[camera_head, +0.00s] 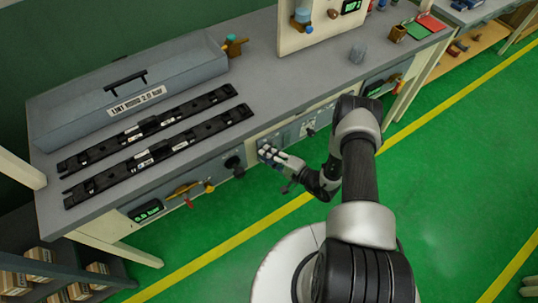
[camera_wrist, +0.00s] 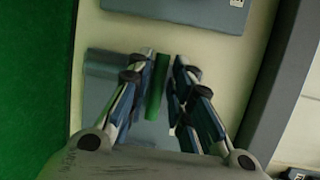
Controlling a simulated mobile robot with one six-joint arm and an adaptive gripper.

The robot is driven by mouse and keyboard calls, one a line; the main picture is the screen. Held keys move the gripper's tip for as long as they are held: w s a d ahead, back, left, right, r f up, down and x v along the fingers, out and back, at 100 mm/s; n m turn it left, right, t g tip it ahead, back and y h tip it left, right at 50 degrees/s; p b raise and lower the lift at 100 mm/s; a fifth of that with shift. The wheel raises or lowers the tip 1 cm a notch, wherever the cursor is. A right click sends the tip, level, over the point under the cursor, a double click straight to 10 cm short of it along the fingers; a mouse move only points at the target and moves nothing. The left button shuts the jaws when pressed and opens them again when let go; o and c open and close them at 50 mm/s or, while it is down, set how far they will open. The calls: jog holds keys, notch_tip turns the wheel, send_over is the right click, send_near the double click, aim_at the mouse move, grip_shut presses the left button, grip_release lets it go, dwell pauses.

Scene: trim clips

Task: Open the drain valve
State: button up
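My gripper (camera_head: 272,153) is at the front face of the workbench, right of a dark round knob (camera_head: 233,162). In the wrist view my gripper (camera_wrist: 162,68) has its fingers apart, with a green bar-like handle (camera_wrist: 155,88) between them. The handle looks nearer the left finger; I cannot tell if it touches. It stands before a grey-blue plate (camera_wrist: 98,72) on the cream panel. It may be the drain valve's handle, but no label shows. In the head view my gripper hides it. Brass fittings with coloured handles (camera_head: 188,189) sit on the front further left.
A pressure display (camera_head: 147,211) is on the front left, another display (camera_head: 374,88) on the right. Green floor (camera_head: 440,190) in front is clear.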

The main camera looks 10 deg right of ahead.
jog(key=shift+o, duration=1)
jog(key=v, duration=1.2)
jog(key=shift+w, duration=0.1)
